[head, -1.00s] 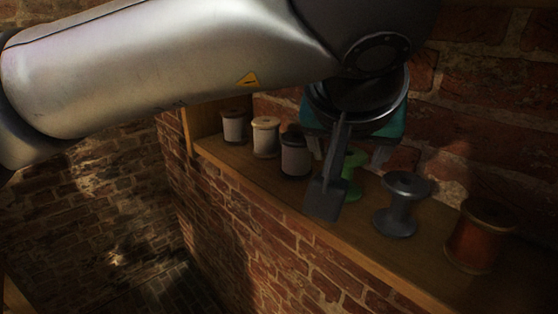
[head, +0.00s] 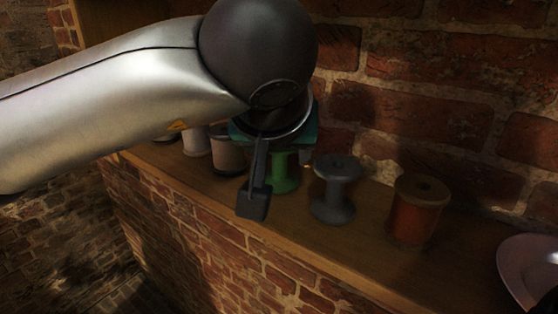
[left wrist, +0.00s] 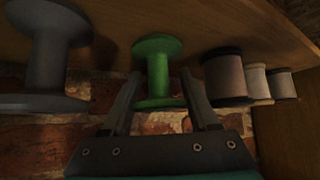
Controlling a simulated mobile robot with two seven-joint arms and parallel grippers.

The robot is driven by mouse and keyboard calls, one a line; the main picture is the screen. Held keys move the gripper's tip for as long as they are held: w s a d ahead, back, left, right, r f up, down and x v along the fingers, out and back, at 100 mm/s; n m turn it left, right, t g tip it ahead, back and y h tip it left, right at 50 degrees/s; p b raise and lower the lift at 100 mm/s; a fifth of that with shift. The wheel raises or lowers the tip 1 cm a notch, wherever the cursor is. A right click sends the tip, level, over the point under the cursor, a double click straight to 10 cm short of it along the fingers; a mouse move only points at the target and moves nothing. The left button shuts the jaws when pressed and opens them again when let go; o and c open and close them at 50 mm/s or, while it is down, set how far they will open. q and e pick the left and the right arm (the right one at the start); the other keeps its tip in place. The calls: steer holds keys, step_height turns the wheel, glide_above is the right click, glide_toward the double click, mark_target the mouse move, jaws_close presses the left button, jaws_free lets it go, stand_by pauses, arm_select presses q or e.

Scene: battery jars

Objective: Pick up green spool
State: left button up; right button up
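The green spool (head: 285,172) stands upright on the wooden shelf, partly hidden behind my left gripper (head: 268,188) in the head view. In the left wrist view the green spool (left wrist: 157,68) shows between the two fingertips of my left gripper (left wrist: 160,80). The fingers are spread, one on each side of the spool, with a visible gap to it. They do not appear to touch it. My right gripper is not in view.
A grey spool (head: 335,187) stands right of the green one, then an orange-brown spool (head: 416,212) and a pinkish dish (head: 528,265). A dark-ended pale spool (head: 228,153) and others stand to the left. A brick wall (head: 440,100) rises behind the shelf (head: 300,228).

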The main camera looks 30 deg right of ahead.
arm_select(q)
steer(key=c, duration=0.8)
steer(key=shift+r, duration=0.15)
